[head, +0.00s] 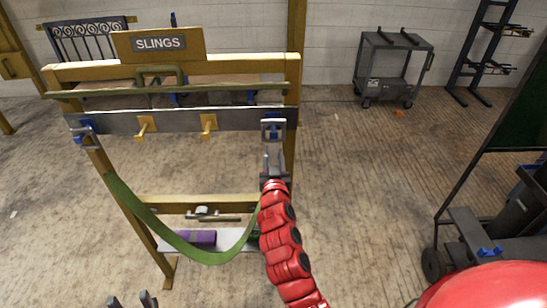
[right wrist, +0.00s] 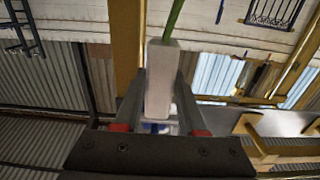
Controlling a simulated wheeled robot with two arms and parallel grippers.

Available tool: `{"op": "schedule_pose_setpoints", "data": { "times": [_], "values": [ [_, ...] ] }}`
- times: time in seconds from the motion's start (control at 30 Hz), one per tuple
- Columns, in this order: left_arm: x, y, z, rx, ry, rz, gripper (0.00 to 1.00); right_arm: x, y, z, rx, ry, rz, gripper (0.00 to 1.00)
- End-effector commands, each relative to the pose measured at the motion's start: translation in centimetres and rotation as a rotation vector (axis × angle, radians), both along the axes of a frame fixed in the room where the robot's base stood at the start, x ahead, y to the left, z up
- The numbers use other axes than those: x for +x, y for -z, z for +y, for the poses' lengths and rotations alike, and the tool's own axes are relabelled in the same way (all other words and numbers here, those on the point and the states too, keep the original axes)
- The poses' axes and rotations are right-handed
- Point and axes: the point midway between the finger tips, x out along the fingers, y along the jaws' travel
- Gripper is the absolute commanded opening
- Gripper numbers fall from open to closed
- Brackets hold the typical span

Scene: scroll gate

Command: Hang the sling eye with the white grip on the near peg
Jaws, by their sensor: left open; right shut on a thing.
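The white grip (right wrist: 162,80) sits between the two fingers of my right gripper (right wrist: 158,100), which is shut on it. The green sling (head: 180,240) runs up from it in the right wrist view (right wrist: 173,18). In the head view the sling hangs in a deep curve from the rack's left end to my right gripper (head: 273,155), which is by the right post. Two yellow pegs, a left one (head: 146,127) and a right one (head: 208,126), stick out bare from the grey rail. My left gripper (head: 131,301) is open and empty at the bottom edge.
The yellow rack (head: 70,72) carries a SLINGS sign (head: 159,43) and a green bar (head: 225,89) above the rail (head: 178,120). A purple roll (head: 198,237) lies on the low shelf. A grey cart (head: 393,67) stands far back.

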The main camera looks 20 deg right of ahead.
Motion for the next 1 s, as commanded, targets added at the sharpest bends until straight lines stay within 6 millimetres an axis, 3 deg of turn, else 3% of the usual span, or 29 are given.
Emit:
{"op": "schedule_pose_setpoints", "data": {
  "times": [0.37,1.0],
  "values": [
    [0.0,-0.2,0.0,0.0,0.0,0.0,0.5,-0.2,-0.7,0.1,0.0,-0.001,-0.003,0.0],
    [0.0,0.9,0.0,0.0,0.0,0.0,0.5,-3.4,-0.7,1.1,0.0,-0.001,-0.004,0.0]
  ]
}}
